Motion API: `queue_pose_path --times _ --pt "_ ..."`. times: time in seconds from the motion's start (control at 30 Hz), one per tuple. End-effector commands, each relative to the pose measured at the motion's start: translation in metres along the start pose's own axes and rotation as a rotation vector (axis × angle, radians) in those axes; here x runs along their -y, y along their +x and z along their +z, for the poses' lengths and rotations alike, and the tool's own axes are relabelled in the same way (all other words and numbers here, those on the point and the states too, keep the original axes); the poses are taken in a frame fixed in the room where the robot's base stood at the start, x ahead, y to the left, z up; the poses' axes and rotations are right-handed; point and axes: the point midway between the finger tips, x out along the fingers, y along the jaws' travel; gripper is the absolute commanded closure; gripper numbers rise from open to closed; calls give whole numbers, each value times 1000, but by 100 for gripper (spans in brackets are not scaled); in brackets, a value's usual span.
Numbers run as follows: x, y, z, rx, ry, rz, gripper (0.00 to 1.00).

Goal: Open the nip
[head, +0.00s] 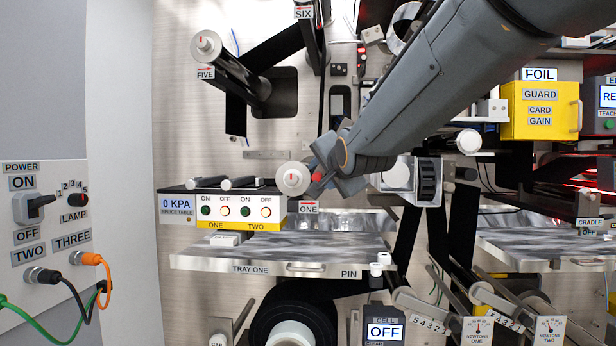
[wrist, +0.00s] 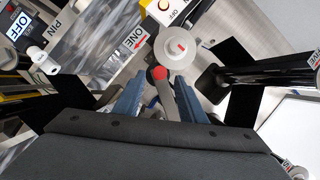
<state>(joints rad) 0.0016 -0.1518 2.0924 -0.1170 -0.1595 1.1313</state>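A grey lever (wrist: 168,98) with a red knob (wrist: 159,73) lies by the white roller end (wrist: 180,48) near the label ONE; no label reads nip. In the head view the red knob (head: 317,177) shows just right of the white roller end (head: 293,179). My gripper (wrist: 160,88) has its two blue fingers apart, one on each side of the lever, with visible gaps. In the head view my gripper (head: 328,170) is at the red knob and hides most of the lever.
A yellow-fronted button box (head: 237,213) stands below left of the roller. The metal tray one (head: 280,262) lies below. Roller five (head: 206,46) sticks out at the upper left. A dark web strip (head: 406,240) hangs to the right. A switch panel (head: 42,250) stands at the left.

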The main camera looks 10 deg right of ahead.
Motion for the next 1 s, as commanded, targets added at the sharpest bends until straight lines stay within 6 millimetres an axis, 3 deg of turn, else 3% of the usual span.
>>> queue_pose_path --times 0.2,0.4,0.8,1.0 --pt "0 31 1 2 -1 2 63" --pt "0 49 1 2 -1 2 63" --pt "-1 55 1 2 -1 2 63" --pt "-1 55 1 1 -1 2 95"
